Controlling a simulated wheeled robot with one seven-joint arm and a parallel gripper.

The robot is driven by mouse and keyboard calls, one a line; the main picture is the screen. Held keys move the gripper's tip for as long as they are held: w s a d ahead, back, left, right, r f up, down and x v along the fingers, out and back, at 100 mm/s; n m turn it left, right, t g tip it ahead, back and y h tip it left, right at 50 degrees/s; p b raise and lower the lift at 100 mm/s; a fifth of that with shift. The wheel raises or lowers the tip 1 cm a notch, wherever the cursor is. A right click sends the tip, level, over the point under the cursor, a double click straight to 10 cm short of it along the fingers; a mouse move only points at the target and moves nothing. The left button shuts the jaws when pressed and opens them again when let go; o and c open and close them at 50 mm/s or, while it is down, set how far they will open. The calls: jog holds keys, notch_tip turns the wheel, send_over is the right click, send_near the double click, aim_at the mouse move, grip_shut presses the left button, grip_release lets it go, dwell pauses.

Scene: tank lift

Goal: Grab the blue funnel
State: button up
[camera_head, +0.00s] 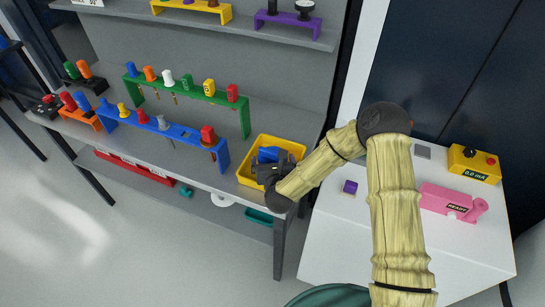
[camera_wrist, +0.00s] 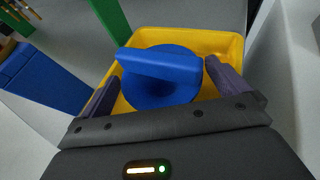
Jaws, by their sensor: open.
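The blue funnel (camera_wrist: 160,78) lies in a yellow bin (camera_wrist: 218,40), with its blue bar-like part across the top in the wrist view. In the head view the funnel (camera_head: 270,154) is partly hidden behind my gripper (camera_head: 268,167), inside the yellow bin (camera_head: 285,142) at the right end of the workbench. In the wrist view my gripper (camera_wrist: 163,72) is open, one finger on each side of the funnel. I cannot tell whether the fingers touch it.
A blue rack (camera_head: 165,128) and a green rack (camera_head: 200,95) with coloured tools stand left of the bin. A white cabinet top (camera_head: 345,225) on the right holds a pink device (camera_head: 445,200) and a yellow meter (camera_head: 473,163). A shelf (camera_head: 215,18) runs above the bench.

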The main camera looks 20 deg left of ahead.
jog(key=shift+x, duration=1)
jog(key=c, duration=0.7)
